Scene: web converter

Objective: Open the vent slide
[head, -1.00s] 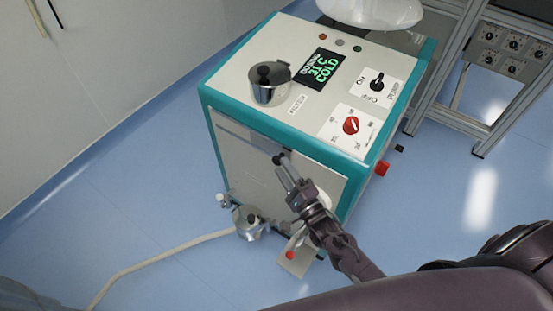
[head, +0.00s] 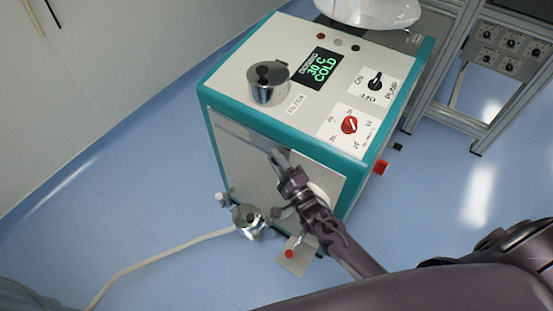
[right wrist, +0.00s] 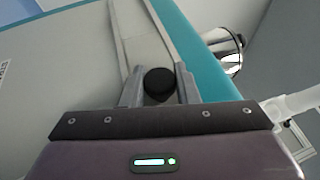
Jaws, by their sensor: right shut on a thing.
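The vent slide (head: 238,136) is a narrow grey strip along the upper front face of the teal-edged cabinet. My right gripper (head: 279,157) is at this strip, near the middle of the front face. In the right wrist view, the black round knob (right wrist: 159,83) sits between the two grey fingers of the right gripper (right wrist: 160,92), which are shut on it. In the head view my fingers hide the knob and part of the strip. My left gripper is not in view.
The cabinet top (head: 262,48) carries a metal pot (head: 268,88), a green display (head: 322,68), a black switch (head: 375,84) and a red dial (head: 349,125). A valve (head: 248,218) with a hose (head: 165,258) sticks out low at the front. A metal frame (head: 500,105) stands at right.

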